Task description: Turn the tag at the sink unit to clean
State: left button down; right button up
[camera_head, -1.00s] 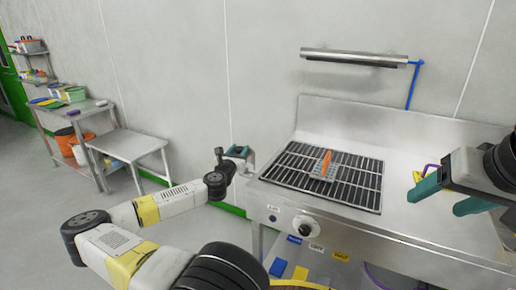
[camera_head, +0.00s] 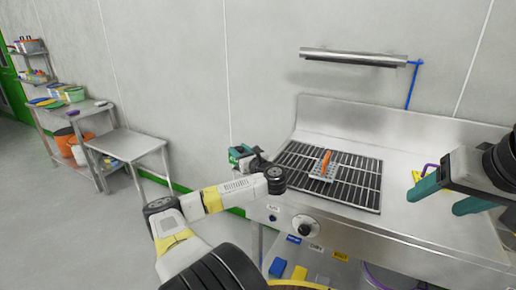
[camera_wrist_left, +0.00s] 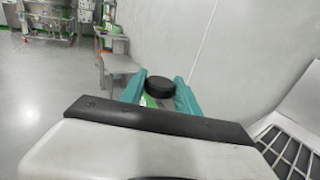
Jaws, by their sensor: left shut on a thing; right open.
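My left gripper (camera_head: 238,154) is beside the unit's left end, pointing left. In the left wrist view its teal fingers (camera_wrist_left: 160,95) are shut on a black round piece (camera_wrist_left: 160,87), with a green and white patch below it. My right gripper (camera_head: 448,194) is open and empty above the unit's right side.
An orange-handled item (camera_head: 325,165) lies on the grate. A steel shelf (camera_head: 350,57) and a blue pipe (camera_head: 412,85) are on the wall above. A steel table (camera_head: 125,144) and laden racks stand at the left. Open floor lies between.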

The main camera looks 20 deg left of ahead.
aim_at(242, 152)
pick_arm(q)
jog(key=shift+r+n+g+y, duration=0.2)
jog(key=shift+n+g+y, duration=0.1)
jog(key=shift+n+g, duration=0.25)
jog(key=c, duration=0.9)
grip_release()
jog(key=shift+f, duration=0.1)
jog(key=v, duration=0.6)
jog(key=shift+d+f, duration=0.1)
jog(key=shift+d, duration=0.1)
jog(key=shift+s+d, duration=0.4)
jog(key=shift+d, duration=0.15)
